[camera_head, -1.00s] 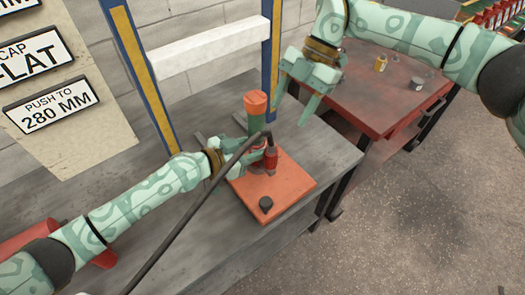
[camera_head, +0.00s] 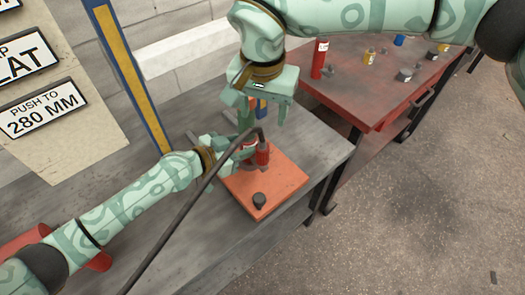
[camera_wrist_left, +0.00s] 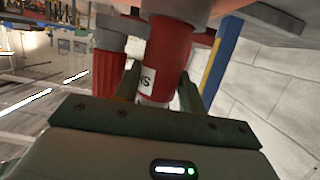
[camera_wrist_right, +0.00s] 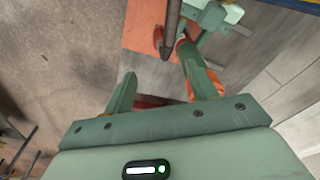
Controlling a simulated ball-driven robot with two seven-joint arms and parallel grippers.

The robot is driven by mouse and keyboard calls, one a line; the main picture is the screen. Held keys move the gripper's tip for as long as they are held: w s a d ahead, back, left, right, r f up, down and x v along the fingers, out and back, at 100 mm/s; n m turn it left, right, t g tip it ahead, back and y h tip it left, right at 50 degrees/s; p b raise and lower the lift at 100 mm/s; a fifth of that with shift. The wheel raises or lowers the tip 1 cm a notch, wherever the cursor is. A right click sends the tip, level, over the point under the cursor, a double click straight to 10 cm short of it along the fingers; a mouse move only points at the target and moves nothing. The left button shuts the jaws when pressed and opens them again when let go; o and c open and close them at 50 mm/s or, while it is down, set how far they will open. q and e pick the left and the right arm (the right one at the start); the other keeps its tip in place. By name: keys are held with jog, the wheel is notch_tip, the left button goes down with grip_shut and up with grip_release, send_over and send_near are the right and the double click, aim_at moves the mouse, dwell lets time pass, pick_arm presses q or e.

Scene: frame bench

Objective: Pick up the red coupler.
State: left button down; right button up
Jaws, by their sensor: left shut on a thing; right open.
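The red coupler (camera_head: 262,156) stands over the orange plate at the lower end of a black hose. A ribbed red part, apparently the same coupler, shows in the left wrist view (camera_wrist_left: 108,75), beside the fingers. My left gripper (camera_head: 243,150) is shut on a red cylinder with a white label (camera_wrist_left: 168,55), next to the coupler. My right gripper (camera_head: 262,118) is open above them, its fingers pointing down.
The orange plate (camera_head: 280,185) lies on the grey bench (camera_head: 318,140) with a small black knob (camera_head: 259,201) on it. A blue-yellow post (camera_head: 125,75) rises behind. A red table (camera_head: 370,95) holds small items.

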aim_at(262, 141)
jog(key=f+n, duration=0.1)
jog(key=f, duration=0.3)
jog(key=w+f, duration=0.1)
jog(key=f, duration=0.3)
jog(key=f+n, duration=0.1)
jog(key=f, duration=0.3)
jog(key=shift+w+n, duration=0.3)
jog(key=c, duration=1.2)
